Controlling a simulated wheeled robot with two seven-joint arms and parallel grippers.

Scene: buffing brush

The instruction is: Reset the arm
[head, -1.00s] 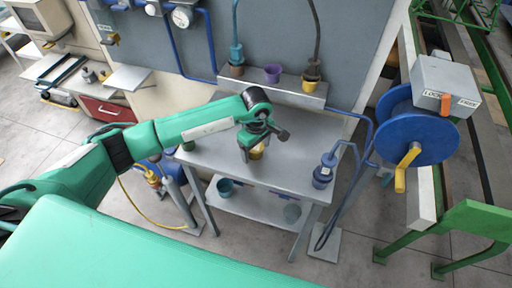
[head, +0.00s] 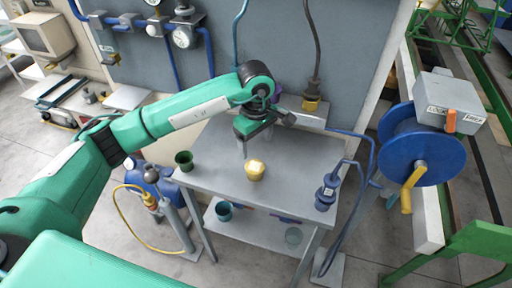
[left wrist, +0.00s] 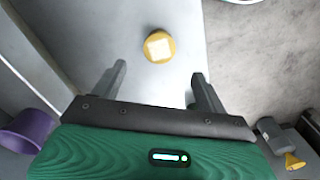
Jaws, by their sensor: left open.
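My left arm reaches in from the left in the head view. Its green gripper (head: 243,146) hangs over the back part of the grey metal table (head: 290,173), fingers pointing down. In the left wrist view the gripper (left wrist: 158,88) has its two dark fingers spread apart with nothing between them. My right gripper is not in view.
A dark green cup (head: 184,160) stands at the table's left end, and a blue device (head: 327,191) at its right end. A shelf behind holds a brush in a yellow holder (head: 311,103). A purple cup (left wrist: 32,130) is near the gripper. A blue reel (head: 421,145) stands right.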

